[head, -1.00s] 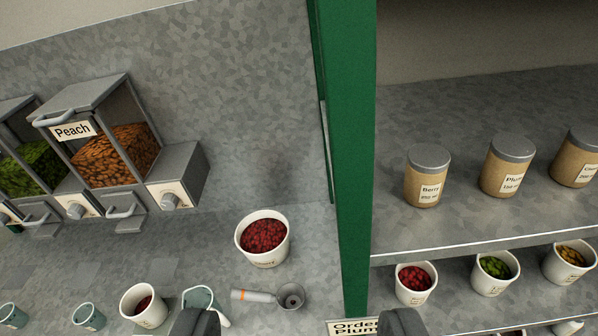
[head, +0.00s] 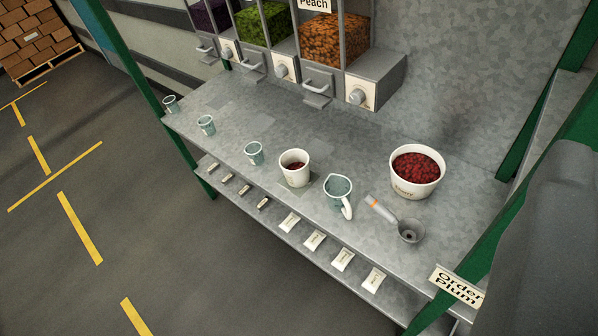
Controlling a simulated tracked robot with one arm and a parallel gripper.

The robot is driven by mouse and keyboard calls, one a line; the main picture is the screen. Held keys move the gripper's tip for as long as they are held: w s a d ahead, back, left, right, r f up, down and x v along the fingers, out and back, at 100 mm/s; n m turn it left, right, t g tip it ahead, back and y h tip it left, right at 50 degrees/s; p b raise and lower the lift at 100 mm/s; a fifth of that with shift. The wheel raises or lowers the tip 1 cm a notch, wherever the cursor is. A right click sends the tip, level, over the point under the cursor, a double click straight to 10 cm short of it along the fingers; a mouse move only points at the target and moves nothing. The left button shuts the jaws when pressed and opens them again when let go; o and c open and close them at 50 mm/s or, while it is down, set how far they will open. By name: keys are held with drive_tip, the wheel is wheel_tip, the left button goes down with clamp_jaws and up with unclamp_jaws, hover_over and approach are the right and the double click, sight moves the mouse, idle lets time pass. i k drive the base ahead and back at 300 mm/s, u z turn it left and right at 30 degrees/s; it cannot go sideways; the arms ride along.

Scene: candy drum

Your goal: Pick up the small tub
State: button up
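A small white tub (head: 294,174) with a little dark red candy in its bottom stands upright on the grey metal counter (head: 360,130), near its front edge. A larger white tub (head: 416,184) full of red candy stands farther right. A large dark grey part of mine (head: 555,240) fills the right edge of the head view. I cannot tell whether it is gripper or arm, and no fingertips show. Nothing of mine touches either tub.
Small glass cups (head: 254,154) line the counter to the left. Candy dispensers (head: 335,40) stand behind. Small packets (head: 314,239) lie on a lower shelf. A green post (head: 145,80) bounds the left end. Floor at left is open.

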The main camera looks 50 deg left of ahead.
sight(294, 164)
drive_tip(key=z, duration=1.8)
drive_tip(key=k, duration=0.95)
drive_tip(key=u, duration=2.25)
drive_tip(key=i, duration=0.6)
drive_tip(key=u, duration=0.15)
